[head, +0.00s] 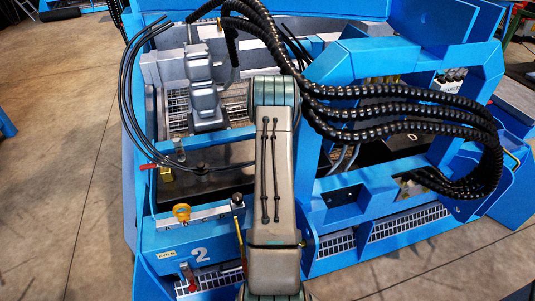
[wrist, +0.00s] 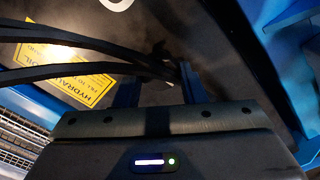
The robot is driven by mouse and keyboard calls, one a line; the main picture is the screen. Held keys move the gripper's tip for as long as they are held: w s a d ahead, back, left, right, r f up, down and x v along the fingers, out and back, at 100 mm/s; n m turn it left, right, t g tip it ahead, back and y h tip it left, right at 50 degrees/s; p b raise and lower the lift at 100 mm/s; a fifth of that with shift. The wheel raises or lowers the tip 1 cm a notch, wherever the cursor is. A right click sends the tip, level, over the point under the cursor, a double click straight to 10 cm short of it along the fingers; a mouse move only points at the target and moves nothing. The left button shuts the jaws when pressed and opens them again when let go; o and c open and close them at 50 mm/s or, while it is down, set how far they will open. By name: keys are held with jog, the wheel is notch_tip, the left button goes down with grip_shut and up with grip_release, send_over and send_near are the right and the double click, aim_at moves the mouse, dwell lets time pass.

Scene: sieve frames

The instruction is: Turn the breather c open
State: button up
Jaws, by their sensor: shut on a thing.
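In the wrist view my gripper (wrist: 157,80) has its two dark blue fingers either side of a small dark fitting (wrist: 160,56), and it is shut on it. This fitting appears to be breather c; its shape is dim and partly hidden by the fingers and black cables. It is on a dark tank top (wrist: 215,45) with part of a white letter at the upper edge. I cannot tell how far it is turned. In the head view my arm hides the gripper and the fitting.
Black hoses (wrist: 70,70) cross close to the fingers, over a yellow hydraulic oil label (wrist: 60,65). In the head view thick ribbed hoses (head: 400,92) loop right of my arm, near a blue frame (head: 315,150).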

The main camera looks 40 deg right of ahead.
jog(key=o, duration=1)
jog(key=shift+w, duration=0.1)
notch_tip(320, 180, up, 14)
jog(key=p, duration=0.2)
jog(key=shift+f, duration=0.1)
